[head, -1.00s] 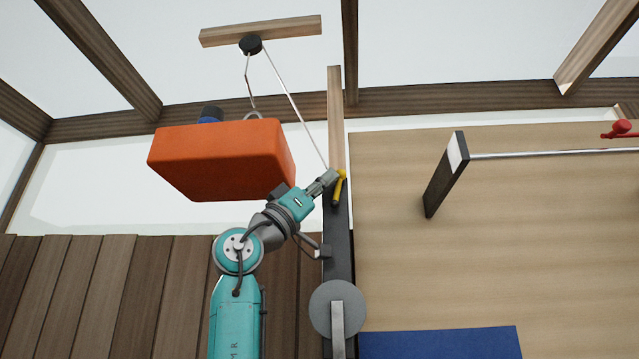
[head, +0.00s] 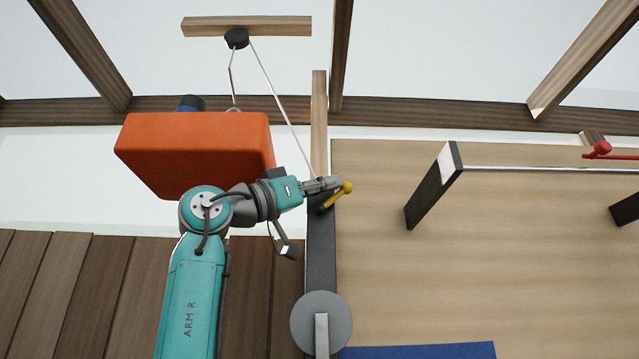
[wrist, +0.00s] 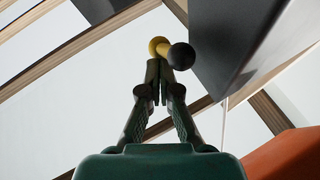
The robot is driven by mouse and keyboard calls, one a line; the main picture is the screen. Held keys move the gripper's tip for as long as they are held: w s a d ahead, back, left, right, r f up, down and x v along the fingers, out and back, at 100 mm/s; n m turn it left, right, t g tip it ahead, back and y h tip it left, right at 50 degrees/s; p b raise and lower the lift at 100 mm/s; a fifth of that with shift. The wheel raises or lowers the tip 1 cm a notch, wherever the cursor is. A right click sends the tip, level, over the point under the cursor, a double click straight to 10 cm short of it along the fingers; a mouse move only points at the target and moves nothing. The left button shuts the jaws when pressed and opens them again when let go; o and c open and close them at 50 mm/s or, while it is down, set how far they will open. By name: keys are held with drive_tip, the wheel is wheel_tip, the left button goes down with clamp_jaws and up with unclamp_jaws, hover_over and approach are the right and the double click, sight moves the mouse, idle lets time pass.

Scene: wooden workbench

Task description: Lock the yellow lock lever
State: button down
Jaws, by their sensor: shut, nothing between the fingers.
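The yellow lock lever (head: 337,194) is on the dark upper part of a post (head: 322,240) in the head view. It lies slanted, its yellow rounded end at upper right and its black end at lower left. My gripper (head: 335,183) is shut and empty, its tip right by the lever's yellow end. In the wrist view the shut fingertips (wrist: 160,68) are just below the lever's yellow part (wrist: 158,46) and black ball (wrist: 181,56). They look close to touching, but I cannot tell whether they touch.
An orange block (head: 200,150) hangs left of the post by a line from a wooden bar (head: 250,27). A grey disc (head: 321,322) is lower on the post. To the right are a dark upright plate (head: 432,187) with a rod, a red knob (head: 600,149) and a blue panel (head: 420,351).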

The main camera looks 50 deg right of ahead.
sight(342, 192)
drive_tip(key=shift+s+d+f+m+t+y, duration=0.1)
drive_tip(key=shift+s+d+m+t+y, duration=0.1)
drive_tip(key=shift+s+m+y, duration=0.3)
drive_tip(key=shift+s+d+f+m+t+y, duration=0.1)
drive_tip(key=shift+d+m+y, duration=0.1)
drive_tip(key=shift+y, duration=0.5)
drive_tip(key=shift+s+d+f, duration=0.25)
drive_tip(key=shift+f, duration=0.15)
drive_tip(key=shift+s+d+f, duration=0.15)
drive_tip(key=shift+f, duration=0.15)
drive_tip(key=v, duration=1.2)
drive_tip(key=shift+r, duration=0.1)
